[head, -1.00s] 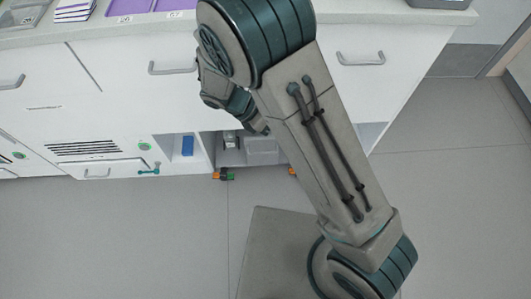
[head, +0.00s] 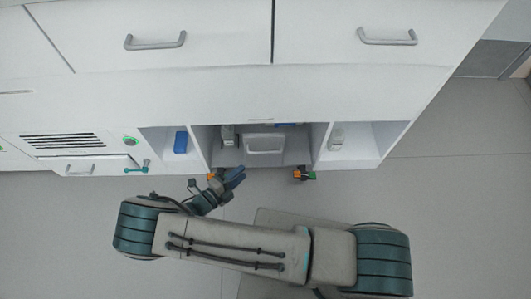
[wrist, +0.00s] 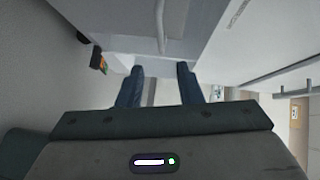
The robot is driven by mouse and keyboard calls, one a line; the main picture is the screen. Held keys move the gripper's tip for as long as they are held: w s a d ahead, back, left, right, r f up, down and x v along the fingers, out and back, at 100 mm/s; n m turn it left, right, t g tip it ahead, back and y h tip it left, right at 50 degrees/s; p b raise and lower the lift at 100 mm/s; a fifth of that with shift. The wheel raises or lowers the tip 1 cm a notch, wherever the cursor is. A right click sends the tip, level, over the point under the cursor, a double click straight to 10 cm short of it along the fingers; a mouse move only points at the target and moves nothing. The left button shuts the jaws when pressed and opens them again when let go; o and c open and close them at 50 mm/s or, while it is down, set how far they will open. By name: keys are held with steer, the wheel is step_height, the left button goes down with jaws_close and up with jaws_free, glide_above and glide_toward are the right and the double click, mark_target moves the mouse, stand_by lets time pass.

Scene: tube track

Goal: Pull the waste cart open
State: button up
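The waste cart appears to be the low grey unit (head: 293,152) in the open bay under the bench, with a pale rectangular front or handle (head: 264,143) and orange-and-dark casters (head: 304,174) at its front corners. My gripper (head: 238,173) is low in front of the cart's left side, near the left caster, and hides part of it. In the wrist view my gripper (wrist: 159,73) has its two blue fingers apart with nothing between them. A pale bar handle (wrist: 160,25) lies ahead of the gap, and a caster (wrist: 98,59) shows left of the fingers.
White drawers with grey handles (head: 155,41) are above the bay. Side compartments hold a blue box (head: 180,142) and a small bottle (head: 336,139). A vented white unit (head: 70,143) is at left. The grey floor (head: 445,215) at right is clear.

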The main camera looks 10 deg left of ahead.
mark_target(266, 153)
steer(key=b+x, duration=0.3)
steer(key=x, duration=1)
steer(key=shift+w+d, duration=0.15)
steer(key=shift+d, duration=0.1)
jaws_close()
